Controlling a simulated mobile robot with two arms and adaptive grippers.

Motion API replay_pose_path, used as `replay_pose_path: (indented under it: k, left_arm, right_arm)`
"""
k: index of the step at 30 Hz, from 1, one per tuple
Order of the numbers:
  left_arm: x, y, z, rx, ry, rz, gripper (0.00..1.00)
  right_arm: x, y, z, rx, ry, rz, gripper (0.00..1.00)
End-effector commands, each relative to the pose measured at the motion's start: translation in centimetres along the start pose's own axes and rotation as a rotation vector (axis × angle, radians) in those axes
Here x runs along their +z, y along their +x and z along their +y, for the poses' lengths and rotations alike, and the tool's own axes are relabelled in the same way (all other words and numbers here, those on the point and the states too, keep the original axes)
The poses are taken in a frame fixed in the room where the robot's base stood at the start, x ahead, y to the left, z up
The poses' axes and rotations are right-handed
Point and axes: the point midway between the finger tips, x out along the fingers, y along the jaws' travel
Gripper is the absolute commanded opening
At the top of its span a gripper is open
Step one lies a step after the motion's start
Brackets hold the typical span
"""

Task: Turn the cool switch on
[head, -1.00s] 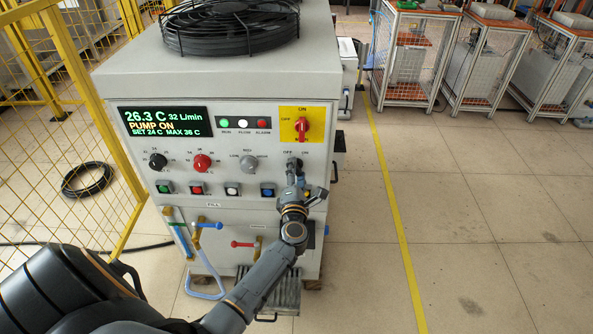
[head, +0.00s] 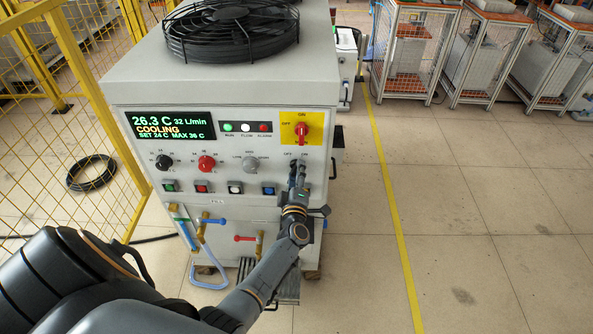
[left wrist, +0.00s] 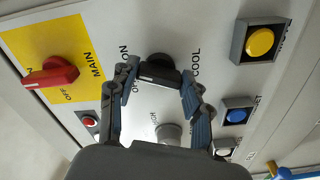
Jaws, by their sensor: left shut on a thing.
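The cool switch (left wrist: 157,75) is a black rotary knob beside the word COOL, with ON and OFF marks near it, in the left wrist view. My left gripper (left wrist: 160,80) has one finger on each side of the knob and is shut on it. In the head view my left gripper (head: 298,168) reaches the right part of the front panel and largely hides the switch. The display (head: 172,126) reads 26.3 C, 32 L/min, COOLING, SET 24 C, MAX 36 C. My right gripper is in neither view.
The red main switch (head: 301,131) sits on a yellow plate just above. A grey knob (head: 250,164) is to the left, with push buttons (head: 235,187) below. A black fan guard (head: 232,35) tops the cabinet. Clear floor (head: 470,200) lies to the right.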

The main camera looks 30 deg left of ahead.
Motion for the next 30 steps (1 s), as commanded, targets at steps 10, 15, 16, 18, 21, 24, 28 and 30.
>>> replay_pose_path:
  k: [10, 15, 16, 18, 21, 24, 28, 30]
  left_arm:
    - [0.09, -0.09, -0.12, -0.002, 0.109, -0.002, 0.17]
    - [0.09, -0.08, -0.15, -0.002, 0.12, -0.002, 0.17]
    - [0.09, -0.08, -0.16, -0.002, 0.121, -0.002, 0.17]
    - [0.09, -0.08, -0.17, -0.002, 0.122, -0.002, 0.17]
    - [0.09, -0.08, -0.17, -0.002, 0.122, -0.002, 0.17]
    - [0.08, -0.08, -0.18, -0.002, 0.122, -0.002, 0.17]
    - [0.07, -0.07, -0.16, -0.002, 0.121, -0.002, 0.72]
    - [0.06, -0.06, -0.13, -0.001, 0.12, -0.001, 0.72]
  right_arm:
    - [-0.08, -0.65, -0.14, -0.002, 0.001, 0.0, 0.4]
    - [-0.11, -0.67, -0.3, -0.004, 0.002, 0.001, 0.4]
    - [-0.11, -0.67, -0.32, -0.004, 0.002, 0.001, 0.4]
    - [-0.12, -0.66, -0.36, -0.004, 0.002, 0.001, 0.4]
    - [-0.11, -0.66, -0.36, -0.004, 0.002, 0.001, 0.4]
    - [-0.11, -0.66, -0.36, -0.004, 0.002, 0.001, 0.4]
    - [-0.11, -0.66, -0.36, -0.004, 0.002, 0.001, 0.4]
    - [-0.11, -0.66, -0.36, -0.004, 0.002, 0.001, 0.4]
